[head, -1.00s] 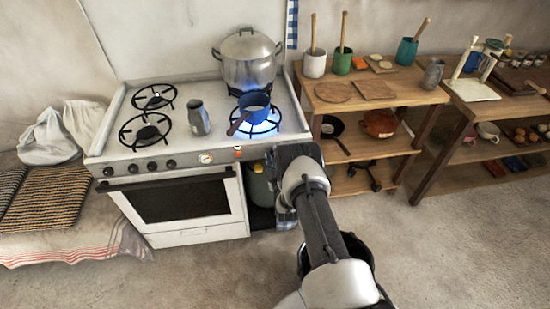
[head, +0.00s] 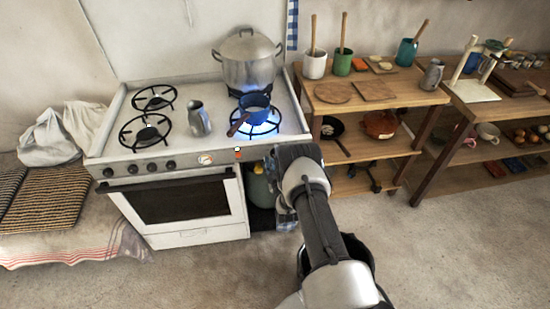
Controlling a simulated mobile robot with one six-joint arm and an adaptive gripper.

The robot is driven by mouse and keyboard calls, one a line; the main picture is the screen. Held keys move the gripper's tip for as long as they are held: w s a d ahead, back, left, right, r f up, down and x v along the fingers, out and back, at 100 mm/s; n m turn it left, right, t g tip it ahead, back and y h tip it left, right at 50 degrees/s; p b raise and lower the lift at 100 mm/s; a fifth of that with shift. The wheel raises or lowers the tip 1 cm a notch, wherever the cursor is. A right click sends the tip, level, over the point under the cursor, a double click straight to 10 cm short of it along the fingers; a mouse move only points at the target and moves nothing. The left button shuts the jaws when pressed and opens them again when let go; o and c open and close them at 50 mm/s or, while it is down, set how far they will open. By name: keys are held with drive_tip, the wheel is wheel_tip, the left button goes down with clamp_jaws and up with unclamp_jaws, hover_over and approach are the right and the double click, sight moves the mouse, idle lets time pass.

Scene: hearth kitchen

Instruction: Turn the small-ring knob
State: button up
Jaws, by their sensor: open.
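The white stove (head: 190,232) has a row of dark knobs (head: 133,168) along the left of its front panel. A round white dial (head: 205,158) is right of them, and a small orange-and-white spot (head: 238,153) shows near the panel's right end. I cannot tell which knob is the small-ring knob. My gripper (head: 277,168) is open, in front of the stove's right front corner, right of the orange spot. Its fingertips are hard to make out, and it may hide part of the panel. A blue flame (head: 270,127) burns under the blue saucepan (head: 254,106).
A large lidded pot (head: 248,60) stands at the back right of the stove. A grey metal jug (head: 199,118) stands mid-stove; the left burners (head: 147,133) are bare. A wooden shelf (head: 390,95) with jars is close to my arm's right. Floor in front is clear.

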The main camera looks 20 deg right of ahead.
drive_tip(key=v, duration=1.2)
idle(0.3)
